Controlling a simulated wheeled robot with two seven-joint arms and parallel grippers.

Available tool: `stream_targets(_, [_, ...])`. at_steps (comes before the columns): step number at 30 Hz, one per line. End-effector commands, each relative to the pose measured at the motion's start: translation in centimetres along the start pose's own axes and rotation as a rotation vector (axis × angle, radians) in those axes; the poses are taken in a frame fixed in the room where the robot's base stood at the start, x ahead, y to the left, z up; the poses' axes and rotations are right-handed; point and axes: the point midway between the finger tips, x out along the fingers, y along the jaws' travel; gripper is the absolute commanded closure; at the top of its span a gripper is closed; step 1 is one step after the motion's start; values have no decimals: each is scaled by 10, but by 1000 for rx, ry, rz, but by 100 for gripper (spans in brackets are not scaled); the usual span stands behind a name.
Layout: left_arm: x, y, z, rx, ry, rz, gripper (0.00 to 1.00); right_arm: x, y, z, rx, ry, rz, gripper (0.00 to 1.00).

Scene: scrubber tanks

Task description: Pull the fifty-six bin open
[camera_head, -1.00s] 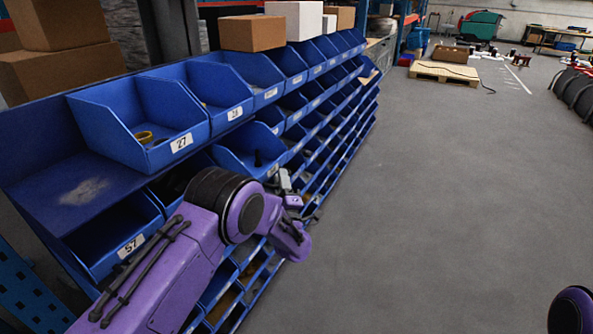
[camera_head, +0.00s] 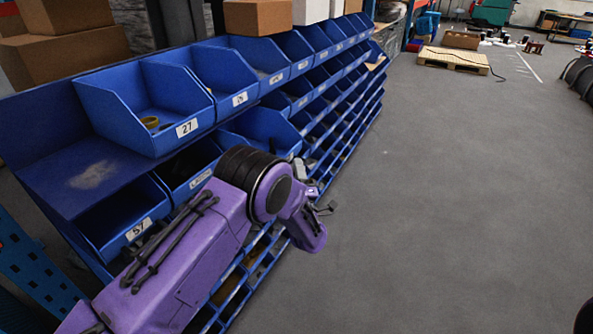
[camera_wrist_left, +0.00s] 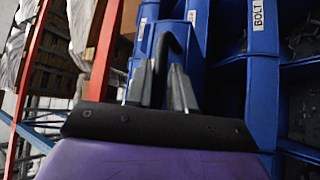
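The blue bin rack fills the left of the head view. A bin labelled 57 (camera_head: 122,228) is at the left of the second row. The blue bin right of it (camera_head: 190,172) is partly behind my left arm, and its label is too blurred to read. My left gripper (camera_head: 313,188) is in front of the rack, right of that bin, with its fingers partly hidden by the wrist. In the left wrist view its two grey fingers (camera_wrist_left: 161,75) are apart. A dark hooked object (camera_wrist_left: 168,45) shows between them; I cannot tell whether they touch it.
Bin 27 (camera_head: 150,108) above holds a yellow ring. Another blue bin (camera_head: 262,128) stands near my wrist. A bin labelled BOLT (camera_wrist_left: 262,75) shows in the left wrist view. Cardboard boxes (camera_head: 258,17) sit on top. The grey floor (camera_head: 450,200) to the right is clear.

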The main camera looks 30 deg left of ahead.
Motion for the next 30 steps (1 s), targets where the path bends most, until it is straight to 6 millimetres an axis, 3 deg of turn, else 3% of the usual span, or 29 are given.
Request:
stream_targets(5, [-5,1,2,0,-4,1,77,0,0,0,0,0,0,57])
stream_targets(18, [-96,0,1,1,-3,1,77,7,-1,3,0,0,0,57])
stream_targets(30, [-106,0,-1,0,1,0,77,7,-1,3,0,0,0,57])
